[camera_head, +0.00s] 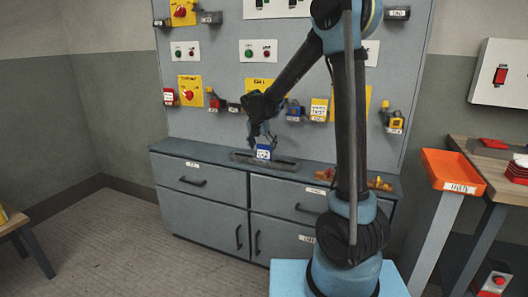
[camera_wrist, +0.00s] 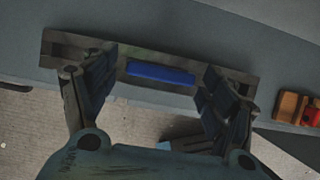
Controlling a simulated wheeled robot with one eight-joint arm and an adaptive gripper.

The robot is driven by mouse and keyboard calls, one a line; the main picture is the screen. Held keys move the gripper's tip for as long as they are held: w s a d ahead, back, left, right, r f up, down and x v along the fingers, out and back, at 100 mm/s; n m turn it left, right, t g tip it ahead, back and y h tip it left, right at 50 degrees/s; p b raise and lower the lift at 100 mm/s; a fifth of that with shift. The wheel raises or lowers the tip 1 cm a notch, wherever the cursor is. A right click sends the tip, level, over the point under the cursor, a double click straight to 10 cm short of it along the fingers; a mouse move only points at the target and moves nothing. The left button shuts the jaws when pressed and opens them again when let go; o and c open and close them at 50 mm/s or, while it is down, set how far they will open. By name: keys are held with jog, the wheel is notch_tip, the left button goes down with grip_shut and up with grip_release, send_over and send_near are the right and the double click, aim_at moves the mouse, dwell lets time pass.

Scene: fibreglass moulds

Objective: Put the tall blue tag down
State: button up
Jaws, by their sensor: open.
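The tall blue tag (camera_head: 263,152) stands upright in a long grey holder (camera_head: 284,165) on the cabinet top, with a white label on its face. In the wrist view the tag (camera_wrist: 160,74) shows from above as a blue bar, in the middle of the holder (camera_wrist: 206,69). My gripper (camera_head: 263,137) is just above the tag. In the wrist view my gripper (camera_wrist: 158,88) is open, one finger on each side of the tag, with a gap at both ends. The tag's lower edge is not clearly visible.
Orange and red pieces (camera_head: 380,184) lie on the cabinet top to the right. A grey panel (camera_head: 225,70) with switches, buttons and hanging tags rises behind. An orange bin (camera_head: 452,172) stands at the right beside a wooden table (camera_head: 500,165). The floor at left is mostly clear.

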jog(key=v, duration=0.9)
jog(key=s+d+m, duration=0.8)
jog(key=s+d, duration=0.1)
jog(key=d, duration=0.3)
jog(key=s+d+f+m, duration=0.4)
jog(key=s+m, duration=0.4)
jog(key=s, duration=0.1)
jog(key=s+d+f+m+g+y, duration=0.1)
jog(key=s+d+f+m, duration=0.3)
jog(key=s+m, duration=0.4)
jog(key=s+d+f+m+g, duration=0.1)
jog(key=s+d+f+m, duration=0.3)
jog(key=s+m, duration=0.3)
jog(key=s+d, duration=0.1)
jog(key=s, duration=0.2)
jog(key=shift+d+f+m+y, duration=0.2)
jog(key=shift+d+m+y, duration=0.1)
jog(key=shift+d+m, duration=0.1)
jog(key=shift+s, duration=0.1)
